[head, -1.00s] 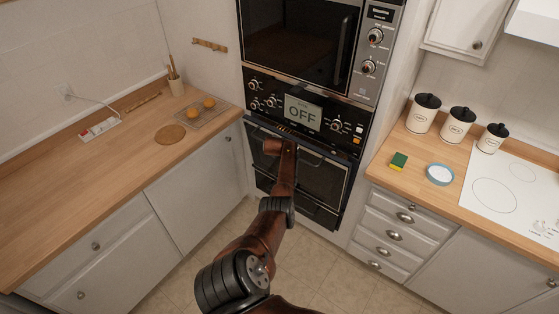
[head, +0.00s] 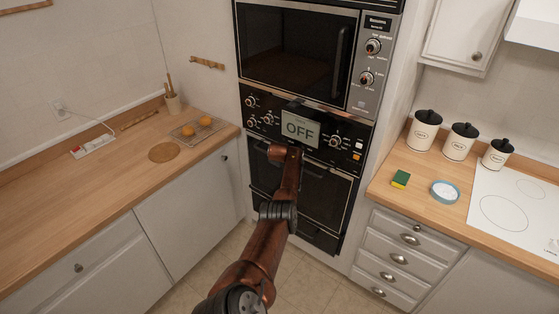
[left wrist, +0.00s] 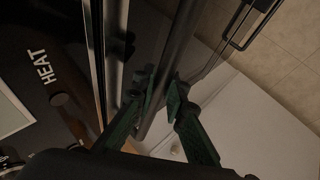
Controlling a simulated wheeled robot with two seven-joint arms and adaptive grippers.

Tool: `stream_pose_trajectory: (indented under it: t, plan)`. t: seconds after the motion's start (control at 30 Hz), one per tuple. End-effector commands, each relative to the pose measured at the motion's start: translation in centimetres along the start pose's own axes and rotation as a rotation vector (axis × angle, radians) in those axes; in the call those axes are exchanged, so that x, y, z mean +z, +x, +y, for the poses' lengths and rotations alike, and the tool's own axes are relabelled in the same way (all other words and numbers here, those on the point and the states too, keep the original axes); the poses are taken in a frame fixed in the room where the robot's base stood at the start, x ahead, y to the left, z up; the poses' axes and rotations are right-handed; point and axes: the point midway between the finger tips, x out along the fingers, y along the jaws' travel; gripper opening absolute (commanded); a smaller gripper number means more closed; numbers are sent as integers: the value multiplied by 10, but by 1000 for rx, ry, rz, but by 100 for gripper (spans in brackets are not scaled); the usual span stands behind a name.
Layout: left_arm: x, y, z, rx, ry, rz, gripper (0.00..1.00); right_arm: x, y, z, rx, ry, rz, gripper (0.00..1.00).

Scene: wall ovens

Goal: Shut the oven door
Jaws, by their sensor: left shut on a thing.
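The oven door (head: 325,190) is a dark glass panel below the black control panel. It stands nearly upright and close to the oven front; I cannot tell whether it is fully flush. My left gripper (left wrist: 163,96) has its green fingers on either side of the door's dark bar handle (left wrist: 181,45) and is shut on it. In the head view my left gripper (head: 285,154) is at the top of the door, and my arm hides part of the door and handle. My right gripper is in neither view.
The control panel (head: 260,110) with its OFF display is just above the gripper, under an upper oven (head: 295,50). A wooden counter (head: 90,190) is on the left. Drawers (head: 400,260) and a counter with canisters (head: 459,141) are on the right.

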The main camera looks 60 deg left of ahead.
Motion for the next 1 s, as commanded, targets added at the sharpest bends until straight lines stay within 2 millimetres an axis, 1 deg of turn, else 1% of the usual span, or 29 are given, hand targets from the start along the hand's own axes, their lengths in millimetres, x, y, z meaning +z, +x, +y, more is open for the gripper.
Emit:
stream_pose_trajectory:
  t: [0.03, 0.1, 0.13, 0.4, 0.77, 0.87, 1.0]
  plan:
    - [-2, -3, 9, 20, -3, 4, 0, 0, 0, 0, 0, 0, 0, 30]
    - [-1, -3, 10, 21, -3, 4, 0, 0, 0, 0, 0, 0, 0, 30]
    - [-1, -3, 10, 22, -3, 3, 12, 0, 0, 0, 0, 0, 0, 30]
    - [-2, -2, 8, 17, -4, 3, 30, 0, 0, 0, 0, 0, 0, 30]
    - [-1, -2, 5, 12, -3, 1, 30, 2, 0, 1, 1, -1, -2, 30]
    - [0, -5, 5, 12, -3, 1, 30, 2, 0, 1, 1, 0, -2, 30]
    - [0, -14, 6, 14, -2, 2, 30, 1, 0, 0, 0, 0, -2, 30]
